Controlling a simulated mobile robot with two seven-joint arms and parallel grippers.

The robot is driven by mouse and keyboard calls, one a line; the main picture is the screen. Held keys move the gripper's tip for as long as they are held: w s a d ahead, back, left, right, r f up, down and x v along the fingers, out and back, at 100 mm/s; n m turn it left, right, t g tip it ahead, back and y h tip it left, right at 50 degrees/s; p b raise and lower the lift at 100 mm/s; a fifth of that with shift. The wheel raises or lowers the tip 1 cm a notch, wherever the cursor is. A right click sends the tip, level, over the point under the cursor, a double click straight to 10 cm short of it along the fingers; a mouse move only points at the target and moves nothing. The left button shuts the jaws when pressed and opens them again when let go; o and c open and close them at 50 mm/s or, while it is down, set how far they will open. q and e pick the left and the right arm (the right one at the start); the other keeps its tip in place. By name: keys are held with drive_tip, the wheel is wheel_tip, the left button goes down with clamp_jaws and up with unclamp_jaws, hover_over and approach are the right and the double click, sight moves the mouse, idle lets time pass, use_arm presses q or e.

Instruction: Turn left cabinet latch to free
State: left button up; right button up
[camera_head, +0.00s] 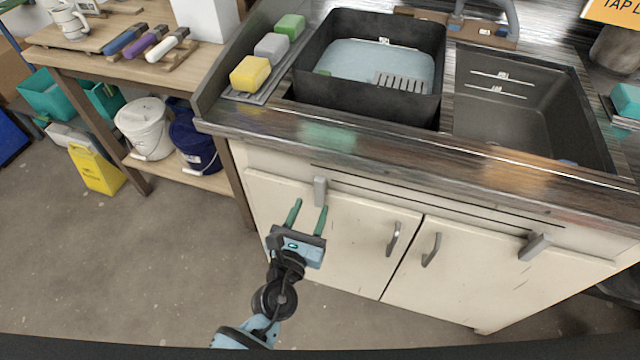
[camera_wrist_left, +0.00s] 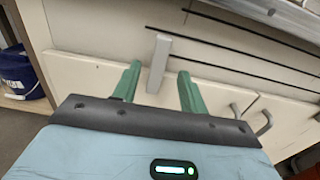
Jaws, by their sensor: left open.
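The left cabinet latch (camera_head: 320,190) is a small grey bar at the top of the left cabinet door (camera_head: 348,232). It stands upright, across the gap between door and upper panel. In the left wrist view the latch (camera_wrist_left: 159,62) appears between my left gripper's two green fingers. My left gripper (camera_head: 308,209) is open and empty, just in front of and below the latch in the head view. In the wrist view its fingertips (camera_wrist_left: 160,70) lie on either side of the latch, with gaps. I cannot tell whether they reach its depth. My right gripper is not in view.
The right latch (camera_head: 534,247) sits tilted on the right door (camera_head: 460,270). Two door handles (camera_head: 393,238) are near the middle. The counter edge (camera_head: 400,160) overhangs above. A wooden shelf with a white bucket (camera_head: 143,128) and blue bucket (camera_head: 195,142) stands left. Floor in front is clear.

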sight(318, 190)
use_arm(q)
drive_tip(key=x, duration=0.5)
drive_tip(key=shift+w+d, duration=0.1)
drive_tip(key=shift+b+x, duration=0.3)
drive_tip(key=shift+x, duration=0.65)
drive_tip(key=shift+f, duration=0.1)
clamp_jaws()
